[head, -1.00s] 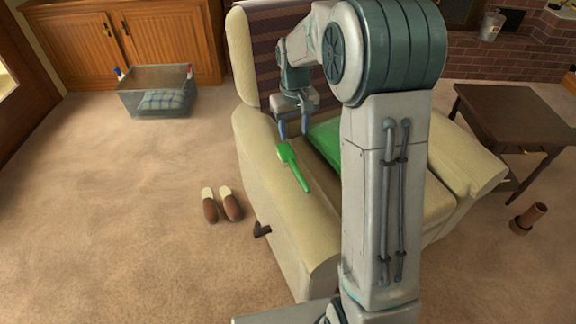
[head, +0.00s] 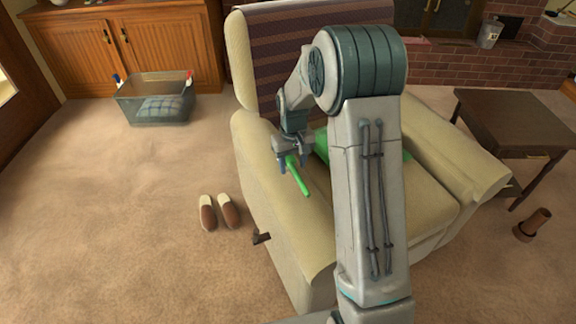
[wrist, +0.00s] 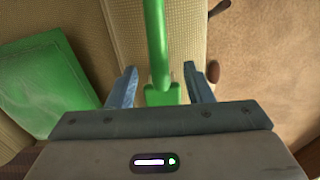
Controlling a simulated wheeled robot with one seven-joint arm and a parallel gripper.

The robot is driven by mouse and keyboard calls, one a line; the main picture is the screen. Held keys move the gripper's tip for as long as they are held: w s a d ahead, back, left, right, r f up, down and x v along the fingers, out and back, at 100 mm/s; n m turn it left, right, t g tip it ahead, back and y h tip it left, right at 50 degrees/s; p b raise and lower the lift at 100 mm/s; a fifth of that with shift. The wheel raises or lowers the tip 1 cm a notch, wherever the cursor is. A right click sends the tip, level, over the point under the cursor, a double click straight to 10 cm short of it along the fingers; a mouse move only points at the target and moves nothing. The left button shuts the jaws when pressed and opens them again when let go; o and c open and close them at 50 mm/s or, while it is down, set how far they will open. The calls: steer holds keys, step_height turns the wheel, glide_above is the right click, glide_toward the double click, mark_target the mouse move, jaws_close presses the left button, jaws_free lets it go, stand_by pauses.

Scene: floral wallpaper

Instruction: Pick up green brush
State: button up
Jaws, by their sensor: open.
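The green brush (head: 299,178) lies on the left armrest of the cream armchair (head: 290,235). In the head view its handle points toward the front of the chair, and its head is mostly hidden by my gripper. My gripper (head: 288,166) is over the brush head. In the wrist view, the open fingers of my gripper (wrist: 160,88) stand on either side of the green brush (wrist: 157,45), with gaps on both sides. I cannot tell how far the fingertips are above the armrest.
A green cushion (wrist: 45,88) lies on the seat beside the armrest. Brown slippers (head: 218,213) lie on the carpet left of the chair. A clear bin (head: 155,100) stands by the wooden cabinet. A dark side table (head: 510,120) stands at right.

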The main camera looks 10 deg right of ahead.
step_height(320, 180, down, 2)
steer(key=shift+f, duration=0.25)
jaws_close()
steer(key=shift+r, duration=0.2)
steer(key=shift+r, duration=0.3)
step_height(320, 180, up, 4)
steer(key=shift+f+p, duration=0.1)
steer(key=shift+p, duration=0.45)
steer(key=s+d+r+p, duration=0.1)
steer(key=s+d+r, duration=0.5)
steer(key=s+d, duration=0.2)
steer(key=shift+d+r, duration=0.15)
steer(key=shift+d, duration=0.15)
steer(key=shift+w, duration=0.1)
